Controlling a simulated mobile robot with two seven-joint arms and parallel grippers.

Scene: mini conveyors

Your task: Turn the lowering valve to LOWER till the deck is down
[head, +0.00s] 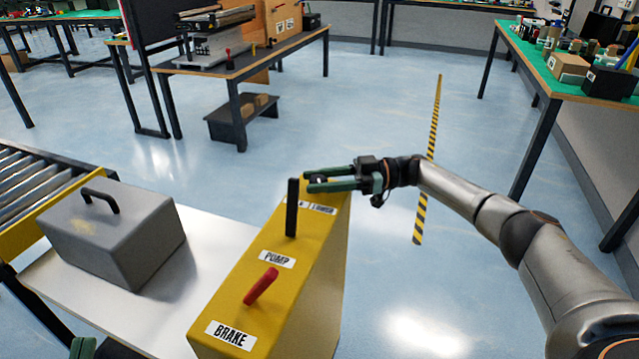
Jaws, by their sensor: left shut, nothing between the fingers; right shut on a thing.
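The yellow console (235,278) carries a black upright lever by the PUMP label (277,259) and a red lever (261,287) by the BRAKE label (231,334). At its far end a partly covered label (322,209) seems to read LOWER. My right gripper (308,182) is shut there on a small dark knob, apparently the lowering valve, mostly hidden between the green fingers. The white deck (205,265) lies left of the console; its height is hard to judge. A grey case (115,235) with a black handle stands on it. My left gripper (83,346) is shut and empty at the bottom edge, mostly out of frame.
A roller conveyor (28,180) with a yellow side rail is at the left, close to the case. A workbench (250,70) stands behind and a green-topped table (530,68) stands at the right. Open blue floor with a striped line (434,125) lies beyond the console.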

